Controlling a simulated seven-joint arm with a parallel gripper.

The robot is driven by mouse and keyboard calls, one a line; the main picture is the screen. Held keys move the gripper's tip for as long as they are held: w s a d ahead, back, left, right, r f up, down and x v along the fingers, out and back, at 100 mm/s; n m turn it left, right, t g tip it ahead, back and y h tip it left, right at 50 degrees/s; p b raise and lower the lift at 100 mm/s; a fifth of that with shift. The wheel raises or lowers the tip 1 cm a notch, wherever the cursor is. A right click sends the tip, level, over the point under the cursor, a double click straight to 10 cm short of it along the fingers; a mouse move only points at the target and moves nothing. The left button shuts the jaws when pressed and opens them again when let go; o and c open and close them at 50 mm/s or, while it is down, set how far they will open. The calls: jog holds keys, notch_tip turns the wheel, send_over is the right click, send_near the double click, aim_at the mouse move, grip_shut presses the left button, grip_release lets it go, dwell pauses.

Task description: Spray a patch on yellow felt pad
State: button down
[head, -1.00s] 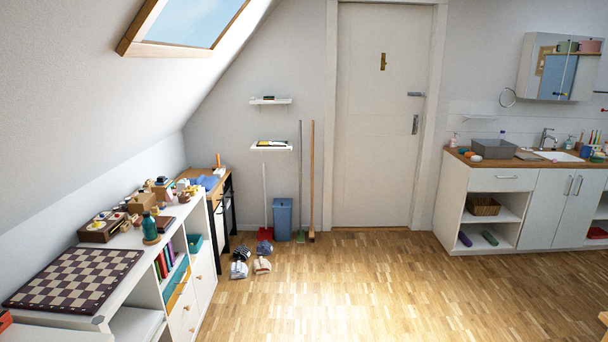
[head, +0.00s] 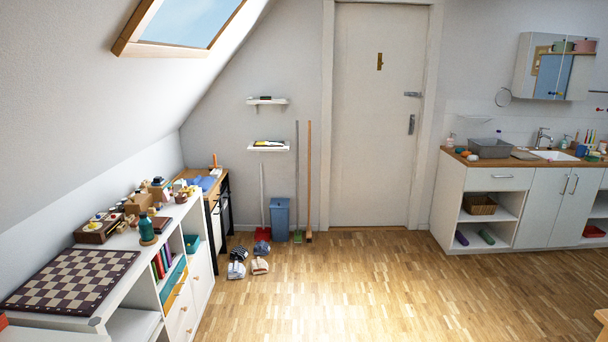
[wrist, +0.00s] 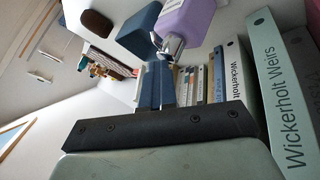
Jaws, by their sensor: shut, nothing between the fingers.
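The wrist view shows my gripper (wrist: 152,72), its dark blue fingers together and empty. Close beyond the fingertips is a purple object (wrist: 187,18) with a shiny metal piece at its lower end; I cannot tell whether it is a sprayer. I cannot make out a yellow felt pad for certain in either view. In the head view a small yellow and dark item (head: 268,143) lies on the lower wall shelf, too small to name. My gripper is not in the head view.
In the wrist view, binders (wrist: 277,85) and several books stand beside my gripper, and a blue block (wrist: 140,20) is near the fingertips. The head view shows a chessboard (head: 70,280) on the cabinet, a sink counter (head: 520,163) at the right and clear wooden floor (head: 350,290).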

jog(key=shift+f, duration=0.7)
jog(key=shift+r, duration=0.35)
dwell(0.5)
jog(key=shift+a+r, duration=0.1)
jog(key=shift+r, duration=3)
